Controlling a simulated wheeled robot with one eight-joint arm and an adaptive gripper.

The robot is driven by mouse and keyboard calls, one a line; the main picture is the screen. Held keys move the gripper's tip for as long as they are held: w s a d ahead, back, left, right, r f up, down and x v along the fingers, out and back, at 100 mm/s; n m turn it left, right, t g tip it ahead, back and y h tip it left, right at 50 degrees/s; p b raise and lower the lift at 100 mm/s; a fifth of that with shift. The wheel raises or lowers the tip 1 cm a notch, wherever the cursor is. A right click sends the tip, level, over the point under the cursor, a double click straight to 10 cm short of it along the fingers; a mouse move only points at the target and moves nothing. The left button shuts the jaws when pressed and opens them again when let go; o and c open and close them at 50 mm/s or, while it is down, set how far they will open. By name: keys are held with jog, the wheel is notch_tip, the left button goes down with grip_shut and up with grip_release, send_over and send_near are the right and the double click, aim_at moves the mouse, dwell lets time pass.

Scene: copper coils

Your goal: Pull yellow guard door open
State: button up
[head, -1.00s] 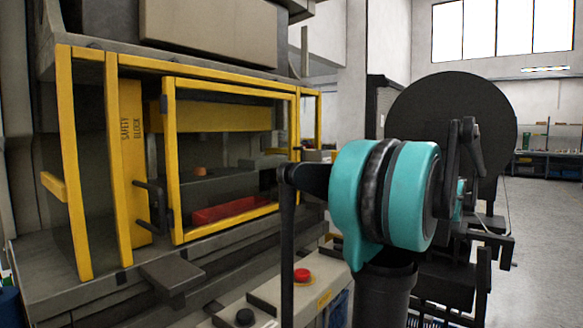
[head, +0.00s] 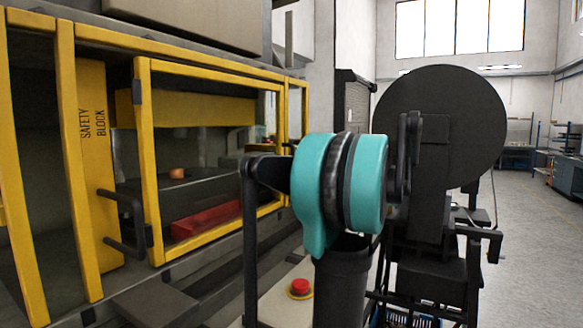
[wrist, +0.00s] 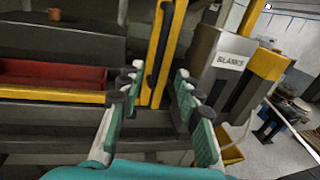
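The yellow guard door (head: 143,160) is a yellow-framed panel on the press at the left of the head view, and it looks shut. In the wrist view, yellow upright posts (wrist: 160,45) at the right end of the guard show beyond my fingers. My gripper (wrist: 158,76) is open, with nothing between its fingers. It points toward these posts; the distance is hard to judge.
A red tray (head: 205,222) lies inside the press; it also shows in the wrist view (wrist: 50,75). A box marked BLANKS (wrist: 222,62) stands right of the posts. A red button (head: 299,287) sits on a console in front. Open floor lies at the far right.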

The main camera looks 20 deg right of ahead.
jog(key=x, duration=1.1)
jog(key=shift+w+a, duration=0.1)
jog(key=shift+w, duration=0.15)
jog(key=shift+c, duration=0.5)
grip_shut()
